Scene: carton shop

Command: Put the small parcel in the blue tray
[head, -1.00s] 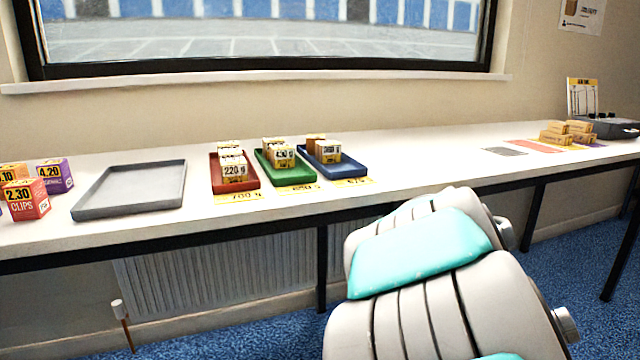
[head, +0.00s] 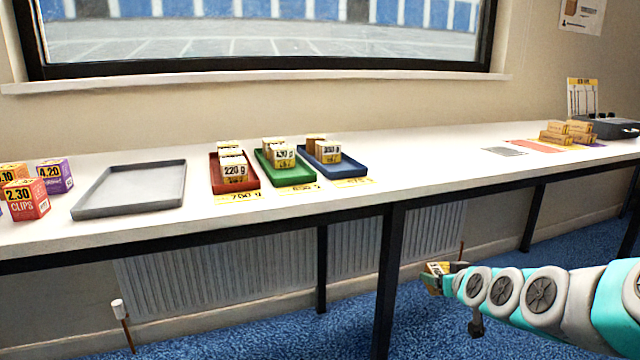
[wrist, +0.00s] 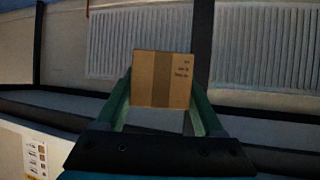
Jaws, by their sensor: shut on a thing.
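My gripper (head: 440,279) is at the lower right of the head view, in front of the table and below its top. It is shut on a small brown parcel (wrist: 161,80), which sits between both fingers in the wrist view. The parcel has a darker tape band and small print; in the head view it is small and partly hidden by the gripper. The blue tray (head: 352,167) stands on the table, right of the green tray, with small labelled parcels in it. My gripper is to the right of the blue tray and lower.
A green tray (head: 291,181), a red tray (head: 217,180) and an empty grey tray (head: 130,190) stand to the left. Price boxes (head: 27,198) are at far left. Brown cartons (head: 566,133) lie at far right.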

